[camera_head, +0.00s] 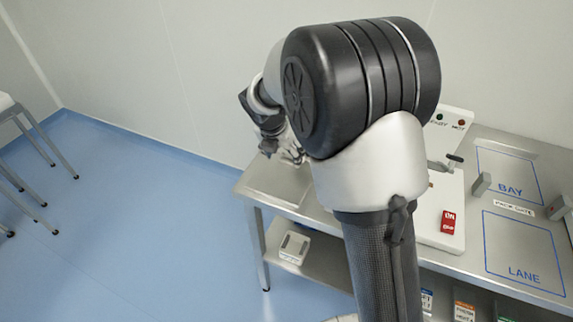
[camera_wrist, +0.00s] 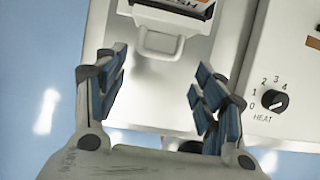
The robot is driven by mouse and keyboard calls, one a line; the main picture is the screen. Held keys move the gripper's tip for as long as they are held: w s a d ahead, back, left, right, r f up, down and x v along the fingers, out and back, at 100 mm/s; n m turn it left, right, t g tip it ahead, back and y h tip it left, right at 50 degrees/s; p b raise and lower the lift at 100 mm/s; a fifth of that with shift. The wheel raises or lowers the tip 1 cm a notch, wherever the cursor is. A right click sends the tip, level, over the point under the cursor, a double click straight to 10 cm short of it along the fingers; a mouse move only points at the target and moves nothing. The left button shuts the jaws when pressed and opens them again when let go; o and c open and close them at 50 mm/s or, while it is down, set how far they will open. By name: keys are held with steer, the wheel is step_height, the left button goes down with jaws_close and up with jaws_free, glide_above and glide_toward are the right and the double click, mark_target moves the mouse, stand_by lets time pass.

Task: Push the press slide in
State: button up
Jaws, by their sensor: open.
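In the wrist view, a pale drawer-like part with a U-shaped handle (camera_wrist: 160,42), which looks like the press slide, is at the top centre. In the head view my arm hides the press and most of my gripper (camera_head: 290,152).
A heat knob (camera_wrist: 275,100) on a white panel is right of my gripper. In the head view, the steel table (camera_head: 270,190) has a small lever (camera_head: 455,161), a red switch (camera_head: 448,222) and marked BAY and LANE areas (camera_head: 525,245).

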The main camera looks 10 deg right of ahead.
mark_target(288, 164)
steer(key=b+x, duration=0.1)
steer(key=x, duration=0.4)
steer(key=c, duration=0.7)
steer(key=shift+s+f, duration=0.1)
steer(key=shift+s, duration=0.15)
jaws_close()
steer(key=shift+w, duration=0.15)
stand_by(0.3)
